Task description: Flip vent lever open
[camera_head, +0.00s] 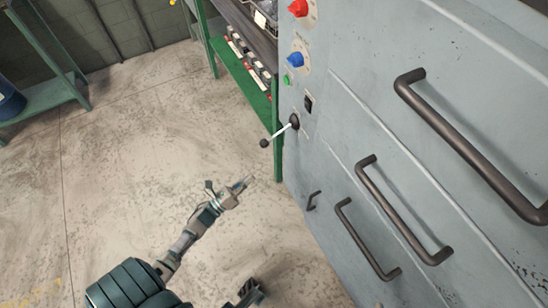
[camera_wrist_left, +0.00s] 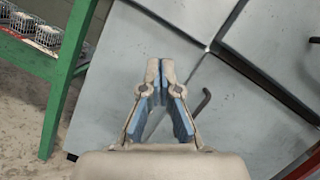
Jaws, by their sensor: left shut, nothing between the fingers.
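The vent lever (camera_head: 279,133) is a thin pale rod with a black ball at its end. It sticks out from a dark round mount on the grey machine's front (camera_head: 335,150) and points down and left in the head view. My left gripper (camera_head: 243,184) is below and left of the ball, apart from it, over the floor in the picture. In the left wrist view its fingers (camera_wrist_left: 160,68) are shut and empty, with grey machine panels behind them. I do not make out the lever in that view.
A red knob (camera_head: 298,8), a blue knob (camera_head: 295,60), a green button and a black switch (camera_head: 308,104) are above the lever. Dark bar handles (camera_head: 400,215) stick out on the right. A green shelf (camera_head: 240,75) stands beside the machine.

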